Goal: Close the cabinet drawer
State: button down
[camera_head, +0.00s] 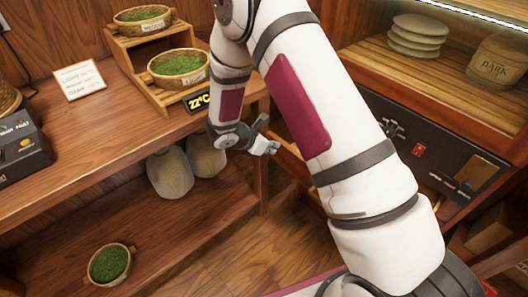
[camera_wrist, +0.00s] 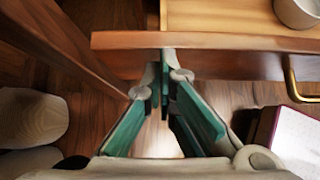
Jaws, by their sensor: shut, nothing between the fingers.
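The cabinet drawer is open. In the wrist view its wooden front (camera_wrist: 240,41) runs across the upper part, with the drawer's inside showing above it and a brass handle (camera_wrist: 292,82) at the right. My gripper (camera_wrist: 167,62) is shut and empty, its fingertips at the drawer front, left of the handle; I cannot tell if they touch it. In the head view my gripper (camera_head: 272,147) is beside the drawer (camera_head: 291,161), most of which is hidden behind my arm. The cabinet (camera_head: 468,120) stands at the right.
A pale cup (camera_wrist: 298,11) sits in the drawer. Wooden floor (camera_head: 250,250) is clear between the furniture.

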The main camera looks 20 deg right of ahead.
jog(key=w+d+b, duration=0.1)
jog(key=w+d, duration=0.1)
jog(key=d, duration=0.3)
jog(key=w+d+b, duration=0.1)
jog(key=w+d, duration=0.1)
jog(key=d, duration=0.3)
jog(key=w+d+b, duration=0.1)
jog(key=w+d, duration=0.1)
jog(key=d, duration=0.4)
jog(key=shift+w, duration=0.3)
